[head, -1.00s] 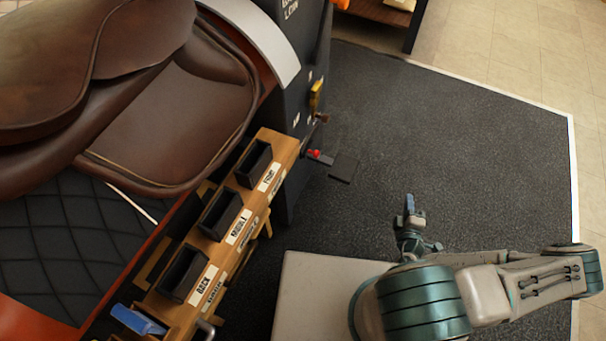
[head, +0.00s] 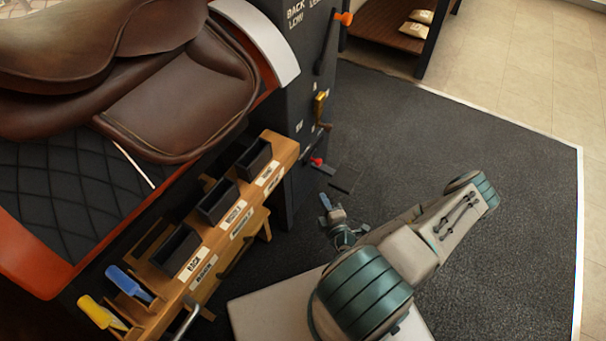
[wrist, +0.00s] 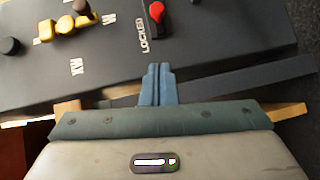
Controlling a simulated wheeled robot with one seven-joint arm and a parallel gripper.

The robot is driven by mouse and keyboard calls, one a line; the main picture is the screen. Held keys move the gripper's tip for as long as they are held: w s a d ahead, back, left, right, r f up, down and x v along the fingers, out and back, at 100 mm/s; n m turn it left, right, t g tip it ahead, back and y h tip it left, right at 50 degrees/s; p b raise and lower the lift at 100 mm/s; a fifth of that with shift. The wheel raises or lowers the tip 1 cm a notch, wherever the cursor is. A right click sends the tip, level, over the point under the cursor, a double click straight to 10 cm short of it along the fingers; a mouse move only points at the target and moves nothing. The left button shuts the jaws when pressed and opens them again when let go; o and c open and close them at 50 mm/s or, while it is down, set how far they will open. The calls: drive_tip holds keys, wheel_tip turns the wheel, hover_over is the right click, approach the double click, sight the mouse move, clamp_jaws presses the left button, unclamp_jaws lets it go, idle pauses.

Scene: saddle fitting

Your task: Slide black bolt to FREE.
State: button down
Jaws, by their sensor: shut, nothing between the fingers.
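In the wrist view a dark panel carries a black bolt-like part with a red knob (wrist: 157,12), beside a white LOCKED label (wrist: 148,38). I cannot tell for sure that this is the black bolt; no FREE label is readable. The red knob also shows in the head view (head: 317,162), low on the dark post. My gripper (wrist: 157,70) has its blue fingers together and empty, pointing at the panel below the label, apart from the knob. In the head view my gripper (head: 325,201) is just below and right of the knob.
A yellow lever (wrist: 65,26) and a round black knob (wrist: 10,46) sit left on the panel. A wooden rack (head: 257,210) with black bins stands left of my arm, under the saddle (head: 185,95). An orange-tipped lever (head: 343,18) is higher up. Dark mat (head: 450,150) lies open to the right.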

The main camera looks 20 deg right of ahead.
idle(0.4)
drive_tip(key=w+d+f+b, duration=0.1)
drive_tip(key=w+d+b, duration=0.2)
drive_tip(key=w, duration=0.9)
drive_tip(key=shift+w+d+f+b, duration=0.2)
drive_tip(key=shift+w+f+b, duration=0.15)
drive_tip(key=shift+b, duration=0.75)
drive_tip(key=shift+s, duration=0.1)
